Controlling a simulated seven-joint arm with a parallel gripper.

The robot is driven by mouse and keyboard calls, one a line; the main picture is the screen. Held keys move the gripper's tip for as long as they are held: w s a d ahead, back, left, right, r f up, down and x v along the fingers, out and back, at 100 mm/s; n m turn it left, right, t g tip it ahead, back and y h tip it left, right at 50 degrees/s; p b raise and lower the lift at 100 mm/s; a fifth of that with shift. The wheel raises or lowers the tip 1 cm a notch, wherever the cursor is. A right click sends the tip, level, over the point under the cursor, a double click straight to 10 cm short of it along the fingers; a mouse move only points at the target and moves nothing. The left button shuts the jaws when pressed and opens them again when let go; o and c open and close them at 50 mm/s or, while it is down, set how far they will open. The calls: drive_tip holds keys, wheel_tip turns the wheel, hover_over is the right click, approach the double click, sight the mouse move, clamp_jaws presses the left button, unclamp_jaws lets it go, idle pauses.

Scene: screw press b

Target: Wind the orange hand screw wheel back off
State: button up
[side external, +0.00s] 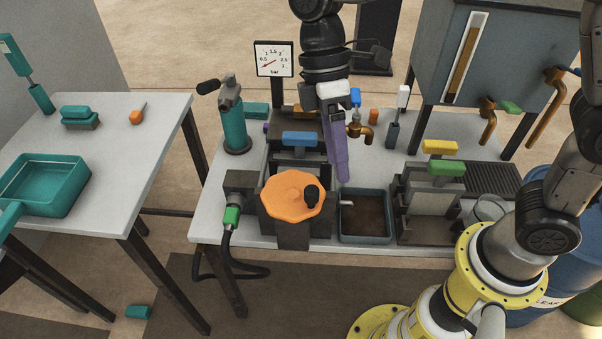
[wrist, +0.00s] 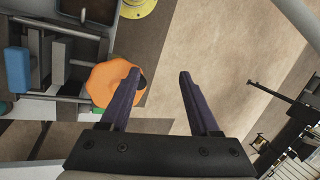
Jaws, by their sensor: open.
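The orange hand screw wheel (side external: 291,195) is a faceted disc on the front of the dark press (side external: 283,225). A black knob (side external: 312,193) stands up near the wheel's right edge. My gripper (side external: 344,180) has purple fingers and hangs right of and above the wheel, apart from it as far as I can tell. In the wrist view my gripper (wrist: 157,73) is open with nothing between its fingers. The wheel (wrist: 104,82) shows there beside the left finger, which partly covers it and the dark knob.
A blue-handled part (side external: 300,139) stands behind the wheel. A dark tray (side external: 365,235) is to its right, then a unit with green and yellow handles (side external: 446,168). A green-ended hose (side external: 231,217) hangs at left. A gauge (side external: 274,59) and teal cylinder (side external: 233,125) stand behind.

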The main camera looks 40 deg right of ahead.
drive_tip(key=s+d+f+m+g+y, duration=0.35)
drive_tip(key=f+m+y, duration=0.2)
drive_tip(key=m, duration=0.25)
drive_tip(key=m+t+y, duration=1)
drive_tip(key=m+y, duration=0.1)
drive_tip(key=m, duration=1.2)
approach(305, 197)
drive_tip(key=a, duration=0.4)
drive_tip(key=w+a, duration=0.1)
drive_tip(key=a, duration=0.6)
drive_tip(key=shift+w+a, duration=0.25)
drive_tip(key=shift+a, duration=0.1)
clamp_jaws()
